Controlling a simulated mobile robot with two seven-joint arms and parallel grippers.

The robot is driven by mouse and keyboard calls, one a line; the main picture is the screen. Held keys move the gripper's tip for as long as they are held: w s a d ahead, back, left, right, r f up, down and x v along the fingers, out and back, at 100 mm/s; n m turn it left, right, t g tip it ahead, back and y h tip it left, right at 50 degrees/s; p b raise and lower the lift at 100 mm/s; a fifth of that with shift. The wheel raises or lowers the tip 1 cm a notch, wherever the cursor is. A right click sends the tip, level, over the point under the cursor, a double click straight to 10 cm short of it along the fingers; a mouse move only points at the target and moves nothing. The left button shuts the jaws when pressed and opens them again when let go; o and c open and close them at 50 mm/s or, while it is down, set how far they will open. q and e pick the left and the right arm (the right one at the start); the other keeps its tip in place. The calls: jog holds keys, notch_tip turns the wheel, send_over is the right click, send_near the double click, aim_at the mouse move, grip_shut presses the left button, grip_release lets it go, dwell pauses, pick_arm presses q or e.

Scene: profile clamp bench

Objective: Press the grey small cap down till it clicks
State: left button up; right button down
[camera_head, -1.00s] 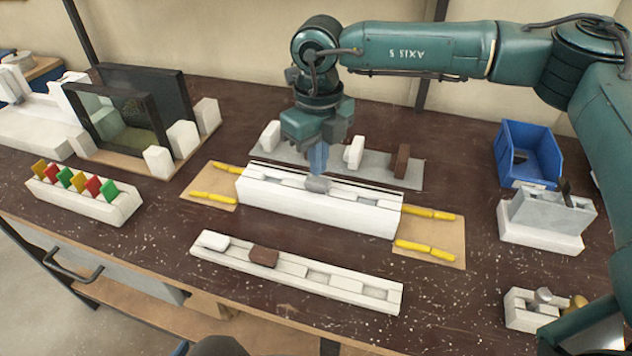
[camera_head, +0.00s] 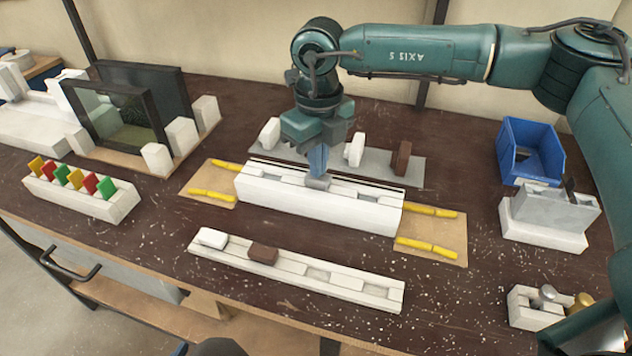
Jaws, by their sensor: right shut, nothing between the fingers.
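The grey small cap (camera_head: 316,184) sits in a slot along the top of the long white profile block (camera_head: 300,207) at the middle of the bench. My right gripper (camera_head: 317,172) points straight down over it with its fingers shut and nothing between them. The fingertips are at the cap's top and seem to touch it. The fingers partly hide the cap, and I cannot tell how deep it is seated. My left gripper is not in view.
A white rail (camera_head: 318,276) with a white and a brown cap lies in front. A grey plate (camera_head: 380,170) with upright white and brown pieces stands behind. Yellow clamps flank the block. A blue bin (camera_head: 531,150) and a grey block (camera_head: 555,212) stand right.

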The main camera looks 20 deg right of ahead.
jog(key=shift+f+b, duration=0.45)
jog(key=shift+f, duration=0.1)
dwell(0.4)
dwell(0.4)
jog(key=shift+r+p, duration=1.95)
jog(key=shift+r, duration=1.6)
jog(key=shift+s, duration=0.1)
